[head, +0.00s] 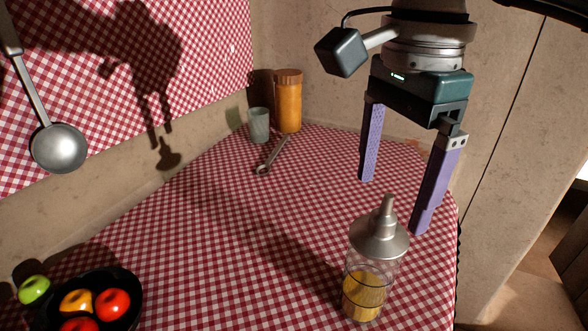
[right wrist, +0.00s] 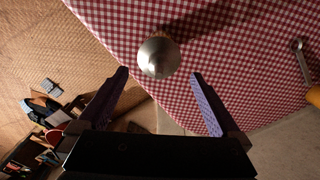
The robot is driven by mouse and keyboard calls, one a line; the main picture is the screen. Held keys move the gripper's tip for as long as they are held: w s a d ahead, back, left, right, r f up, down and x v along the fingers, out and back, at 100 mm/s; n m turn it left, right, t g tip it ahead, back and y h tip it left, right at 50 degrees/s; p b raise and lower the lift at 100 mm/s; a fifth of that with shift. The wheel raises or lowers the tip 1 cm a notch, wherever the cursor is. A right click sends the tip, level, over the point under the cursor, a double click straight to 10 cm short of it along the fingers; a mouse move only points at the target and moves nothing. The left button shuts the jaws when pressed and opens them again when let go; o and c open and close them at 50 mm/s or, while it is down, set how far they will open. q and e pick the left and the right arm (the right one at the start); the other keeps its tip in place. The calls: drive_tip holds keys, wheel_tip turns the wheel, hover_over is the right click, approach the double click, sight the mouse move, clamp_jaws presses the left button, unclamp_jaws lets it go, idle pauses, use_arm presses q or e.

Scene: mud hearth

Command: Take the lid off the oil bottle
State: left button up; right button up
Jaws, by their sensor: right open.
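The oil bottle (head: 366,287) stands upright on the checked cloth near the front right of the table. It is clear, with yellow oil in its lower part. Its silver cone-shaped lid (head: 379,238) with a narrow spout sits on top. In the right wrist view the lid (right wrist: 159,58) shows from above, beyond the fingertips and between their lines. My right gripper (head: 395,206) is open and empty, with two purple fingers pointing down. It is behind and above the bottle in the head view, apart from the lid. My left gripper is not in view.
A black bowl of fruit (head: 133,311) is at the front left, with a green apple (head: 34,290) beside it. An orange jar (head: 288,105), a grey cup (head: 259,125) and a wrench-like tool (head: 271,156) are at the back. A ladle (head: 58,147) hangs on the left wall. The table's middle is clear.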

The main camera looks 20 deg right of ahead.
sight(385, 215)
wheel_tip(385, 215, down, 5)
drive_tip(key=shift+s+a+r+p, duration=0.1)
drive_tip(key=shift+p, duration=0.2)
drive_tip(key=shift+c, duration=0.2)
drive_tip(key=c, duration=1)
